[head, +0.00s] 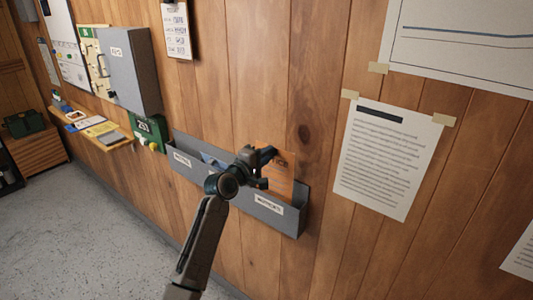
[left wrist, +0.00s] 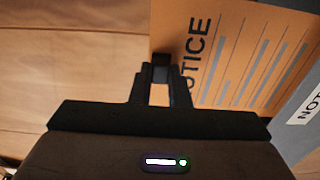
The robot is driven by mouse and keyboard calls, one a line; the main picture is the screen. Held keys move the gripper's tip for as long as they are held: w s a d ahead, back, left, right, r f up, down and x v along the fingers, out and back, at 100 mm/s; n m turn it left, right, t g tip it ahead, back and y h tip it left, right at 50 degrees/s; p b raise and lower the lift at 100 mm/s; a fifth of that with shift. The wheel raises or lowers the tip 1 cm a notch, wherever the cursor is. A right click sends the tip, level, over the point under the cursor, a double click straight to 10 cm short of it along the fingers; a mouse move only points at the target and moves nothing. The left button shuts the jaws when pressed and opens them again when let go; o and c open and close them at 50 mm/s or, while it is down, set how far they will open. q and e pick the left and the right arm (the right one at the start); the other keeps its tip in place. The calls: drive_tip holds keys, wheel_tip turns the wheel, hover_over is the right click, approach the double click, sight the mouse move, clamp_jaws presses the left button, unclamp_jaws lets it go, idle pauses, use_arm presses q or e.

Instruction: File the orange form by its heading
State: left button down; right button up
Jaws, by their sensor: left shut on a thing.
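The orange form (head: 284,173) is upright at the right part of the grey wall rack (head: 297,222). Its heading reads NOTICE in the left wrist view (left wrist: 240,60). My left gripper (head: 267,168) is shut on the form's edge near the heading; its fingers show in the left wrist view (left wrist: 163,72). The rack's right front label (head: 269,203) is too small to read in the head view. In the left wrist view, a white label (left wrist: 308,108) starts with NOT. Whether the form's lower edge is inside the pocket I cannot tell. My right gripper is not in view.
A taped paper (head: 386,160) hangs right of the rack. A grey cabinet (head: 130,70), a green box (head: 150,130) and a wooden shelf (head: 112,138) are to the left. The floor (head: 90,235) is clear.

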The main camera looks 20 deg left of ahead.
sight(273, 167)
use_arm(q)
drive_tip(key=shift+f, duration=0.2)
drive_tip(key=shift+f+b, duration=0.8)
drive_tip(key=shift+f, duration=0.7)
drive_tip(key=shift+f+b, duration=0.9)
drive_tip(key=shift+f, duration=0.6)
drive_tip(key=c, duration=1.3)
unclamp_jaws()
